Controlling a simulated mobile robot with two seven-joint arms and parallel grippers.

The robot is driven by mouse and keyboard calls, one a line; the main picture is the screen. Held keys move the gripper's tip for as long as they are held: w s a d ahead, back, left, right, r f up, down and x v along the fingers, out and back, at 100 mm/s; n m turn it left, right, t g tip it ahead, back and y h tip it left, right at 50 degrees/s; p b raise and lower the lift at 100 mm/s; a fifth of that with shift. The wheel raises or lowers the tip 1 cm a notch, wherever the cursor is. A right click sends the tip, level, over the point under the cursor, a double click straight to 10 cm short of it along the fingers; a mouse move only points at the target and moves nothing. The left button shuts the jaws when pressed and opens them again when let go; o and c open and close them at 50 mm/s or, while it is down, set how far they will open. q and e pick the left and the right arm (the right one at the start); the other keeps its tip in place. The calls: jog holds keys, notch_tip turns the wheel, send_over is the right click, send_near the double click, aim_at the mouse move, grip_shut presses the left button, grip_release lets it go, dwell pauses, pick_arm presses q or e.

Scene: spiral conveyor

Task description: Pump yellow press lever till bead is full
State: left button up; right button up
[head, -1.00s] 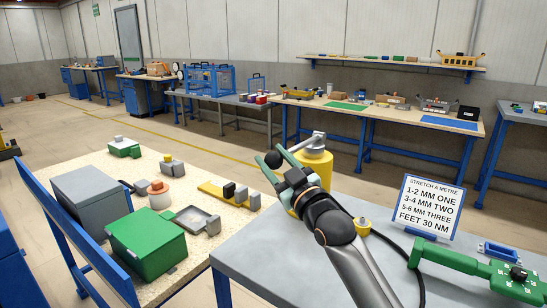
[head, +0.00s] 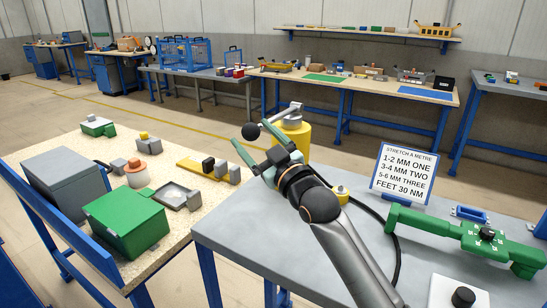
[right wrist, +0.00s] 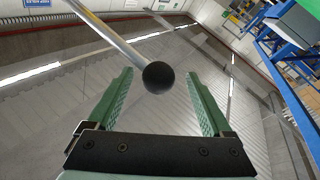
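The yellow press (head: 297,133) stands behind the near grey table, with a grey metal head on top. Its lever ends in a black ball knob (head: 251,131) pointing left. My right gripper (head: 252,135) is open, with its green fingers close around the knob. In the right wrist view, the black knob (right wrist: 159,77) on its silver rod sits between the open fingertips (right wrist: 160,80), with gaps on both sides. No bead can be made out. My left gripper is not in view.
The grey table (head: 235,222) holds a sign (head: 406,172), a green tool (head: 470,238), a small yellow piece (head: 340,194), a black cable and a white box with a black knob (head: 463,297). A speckled bench (head: 75,156) with green and grey boxes stands left.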

jog(key=v, duration=1.1)
